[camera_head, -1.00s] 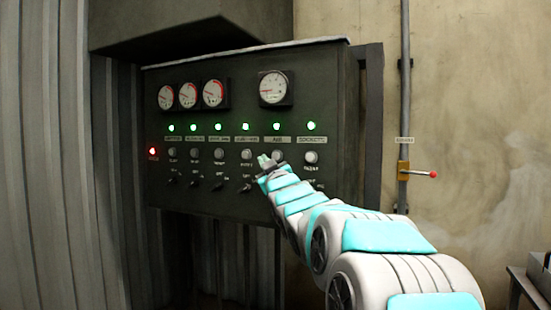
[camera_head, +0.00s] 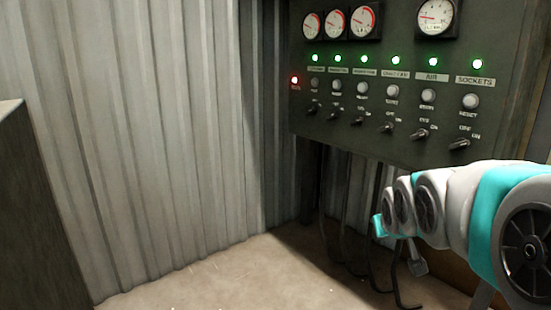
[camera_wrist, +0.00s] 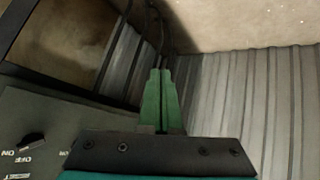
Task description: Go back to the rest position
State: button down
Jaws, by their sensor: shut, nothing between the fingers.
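My gripper (camera_wrist: 160,74) shows in the wrist view with its two green fingers together and nothing between them. It points past the lower edge of the panel toward the floor. In the head view my arm is folded at the right, below the control panel (camera_head: 400,148); the fingers are hard to make out there. The panel carries a row of green lamps, one red lamp (camera_head: 294,80), buttons and toggle switches. A corner of it with a black switch (camera_wrist: 32,142) shows at the lower left of the wrist view. My fingers appear apart from it.
Corrugated metal wall (camera_head: 150,150) fills the left and back. Dark cables (camera_head: 372,230) hang under the panel to the floor. A dark box-like edge (camera_head: 35,220) stands at the far left. The floor (camera_head: 250,280) in between is clear.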

jog(key=s+a+f+g+p, duration=0.1)
jog(key=s+a+f+g, duration=0.2)
jog(key=s, duration=0.8)
jog(key=s+a+f+g+y+p, duration=0.1)
jog(key=s+a+f+g, duration=0.2)
jog(key=s, duration=0.8)
jog(key=s+a+f+g+p, duration=0.1)
jog(key=s+f+g, duration=0.3)
jog(key=s, duration=0.7)
jog(key=shift+s+a+m+g+y, duration=0.15)
jog(key=shift+a+m+g+y, duration=0.2)
jog(key=shift+a, duration=0.55)
